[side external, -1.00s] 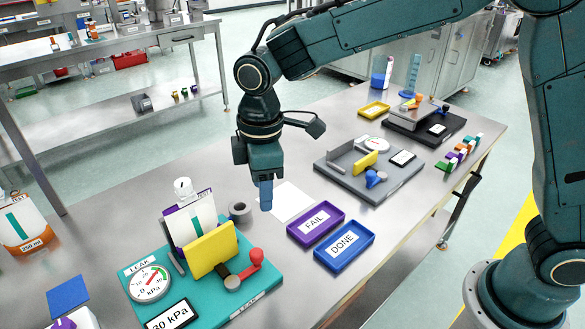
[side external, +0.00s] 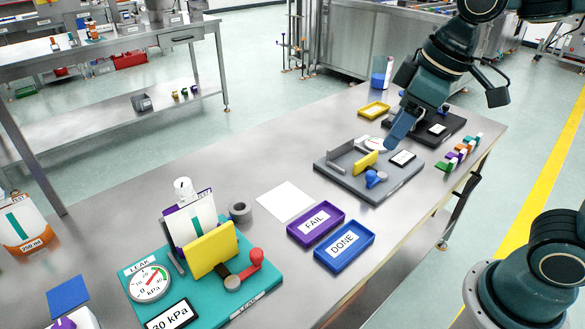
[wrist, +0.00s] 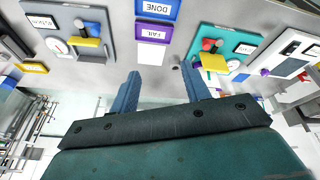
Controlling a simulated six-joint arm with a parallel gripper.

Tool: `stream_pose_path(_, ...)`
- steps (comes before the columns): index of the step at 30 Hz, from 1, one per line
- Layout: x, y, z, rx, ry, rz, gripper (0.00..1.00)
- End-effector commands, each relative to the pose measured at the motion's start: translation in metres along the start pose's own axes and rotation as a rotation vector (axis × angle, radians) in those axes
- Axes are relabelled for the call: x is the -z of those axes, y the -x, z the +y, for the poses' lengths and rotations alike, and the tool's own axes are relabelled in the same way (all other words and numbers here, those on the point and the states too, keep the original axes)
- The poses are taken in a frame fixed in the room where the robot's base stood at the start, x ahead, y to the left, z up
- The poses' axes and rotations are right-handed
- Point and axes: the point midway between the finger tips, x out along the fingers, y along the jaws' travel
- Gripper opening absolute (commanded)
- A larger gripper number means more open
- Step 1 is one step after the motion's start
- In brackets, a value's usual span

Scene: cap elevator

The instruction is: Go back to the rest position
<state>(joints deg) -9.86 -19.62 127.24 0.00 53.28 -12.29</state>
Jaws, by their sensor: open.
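My gripper (side external: 396,138) is raised over the far right part of the bench in the side view, above the grey fixture (side external: 340,180). In the wrist view its two blue fingers (wrist: 162,92) stand apart with nothing between them. The gripper is tilted, with its fingers pointing down and to the left in the side view. It appears clear of the things on the bench.
The teal leak tester (side external: 262,285) holds a pouch behind a yellow plate (side external: 213,250). A purple FAIL tray (side external: 296,232) and blue DONE tray (side external: 366,238) lie mid-bench. A black fixture (side external: 450,130) and small coloured blocks (side external: 458,152) are at right.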

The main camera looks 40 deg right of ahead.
Motion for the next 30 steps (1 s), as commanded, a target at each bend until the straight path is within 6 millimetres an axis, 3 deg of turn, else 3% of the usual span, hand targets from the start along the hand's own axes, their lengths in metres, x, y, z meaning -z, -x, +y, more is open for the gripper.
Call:
stream_pose_path(9, -0.064, 0.018, 0.009, -0.054, -0.225, 0.091, 0.47)
stream_pose_path(15, -0.093, 0.020, 0.009, -0.077, -0.330, 0.134, 0.47)
stream_pose_path(21, -0.104, 0.019, 0.009, -0.086, -0.371, 0.150, 0.47)
stream_pose_path(30, -0.104, 0.019, 0.009, -0.086, -0.373, 0.150, 0.47)
